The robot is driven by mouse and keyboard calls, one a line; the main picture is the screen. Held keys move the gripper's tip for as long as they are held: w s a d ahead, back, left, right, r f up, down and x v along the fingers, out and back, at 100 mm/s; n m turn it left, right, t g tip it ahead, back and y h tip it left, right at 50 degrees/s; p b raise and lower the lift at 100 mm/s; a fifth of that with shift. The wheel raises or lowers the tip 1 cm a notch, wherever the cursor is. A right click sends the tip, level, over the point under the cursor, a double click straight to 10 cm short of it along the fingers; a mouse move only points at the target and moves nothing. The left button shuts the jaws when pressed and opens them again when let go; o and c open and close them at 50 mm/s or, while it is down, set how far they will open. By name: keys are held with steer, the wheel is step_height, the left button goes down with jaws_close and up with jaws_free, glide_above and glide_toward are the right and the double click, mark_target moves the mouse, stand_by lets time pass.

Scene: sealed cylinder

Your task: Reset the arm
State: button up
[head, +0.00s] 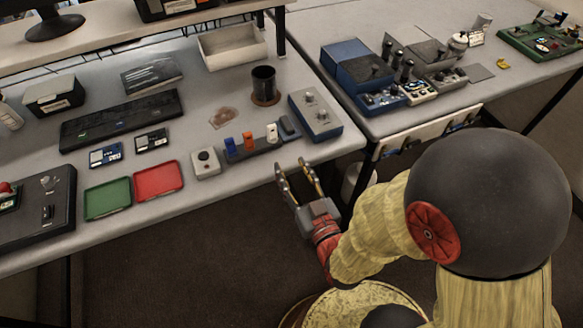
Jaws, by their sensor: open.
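My gripper (299,182) is at the front edge of the grey bench, near the gap between the two benches. Its two fingers are apart with nothing between them. The red wrist part and the yellowish arm run from it down to the right. The dark round shoulder joint with a red disc fills the lower right. No object is in contact with the fingers, as far as this view shows.
Left bench (225,198) holds a green tray (107,199), a red tray (158,180), a button box (206,163), a black cylinder (264,82) and a blue-grey box (315,114). The right bench holds several devices. Open floor (190,265) lies in front.

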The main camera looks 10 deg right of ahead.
steer(key=shift+f, duration=0.1)
steer(key=s+d+f+g+h, duration=0.1)
steer(key=s+f+g+h, duration=0.1)
steer(key=s+f+g, duration=0.35)
steer(key=s+d+f+g+h, duration=0.1)
steer(key=s+d+f+g, duration=0.1)
steer(key=f+g, duration=0.55)
steer(key=s+d+r+m, duration=0.1)
steer(key=s+d+r, duration=0.1)
steer(key=r, duration=0.7)
steer(key=s+d+r+m+h+p, duration=0.1)
steer(key=d+r, duration=0.3)
steer(key=r, duration=0.5)
steer(key=s+d+r+m+t+h+p, duration=0.1)
steer(key=s+d+r, duration=0.2)
steer(key=r, duration=0.6)
steer(key=shift+d+r, duration=0.25)
